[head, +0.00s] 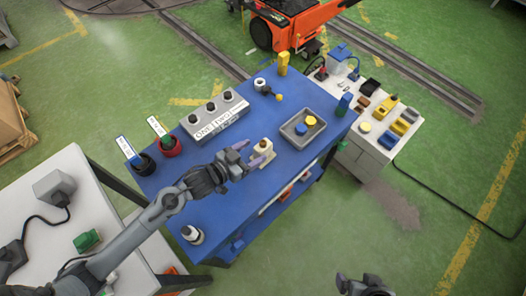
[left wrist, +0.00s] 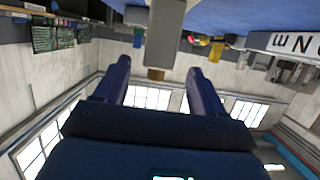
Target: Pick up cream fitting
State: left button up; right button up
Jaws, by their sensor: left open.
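The cream fitting (head: 265,149) stands upright on the blue table (head: 262,205), with a dark spot on its top. My left gripper (head: 258,152) reaches in from the left. Its purple fingers are open and very close to the fitting. In the left wrist view the fitting (left wrist: 165,28) shows as a pale block beyond the gap between the open fingertips (left wrist: 158,70). I cannot tell whether either finger touches it. My right gripper (head: 362,285) is partly in view at the bottom edge, away from the table; its jaw state is unclear.
A grey tray (head: 290,142) with a blue and a yellow piece lies right of the fitting. A grey labelled box (head: 215,117) stands behind. Red (head: 169,148) and black (head: 144,164) cups stand at the back left. A white-topped cylinder (head: 192,234) stands near the front left corner.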

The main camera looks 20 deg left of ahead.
aim_at(260, 147)
pick_arm(q)
jog(key=shift+b+x, duration=0.35)
jog(key=shift+x, duration=2.3)
jog(key=shift+r, duration=0.15)
jog(key=c, duration=1.1)
jog(key=shift+c, duration=1)
jog(key=shift+r, duration=0.15)
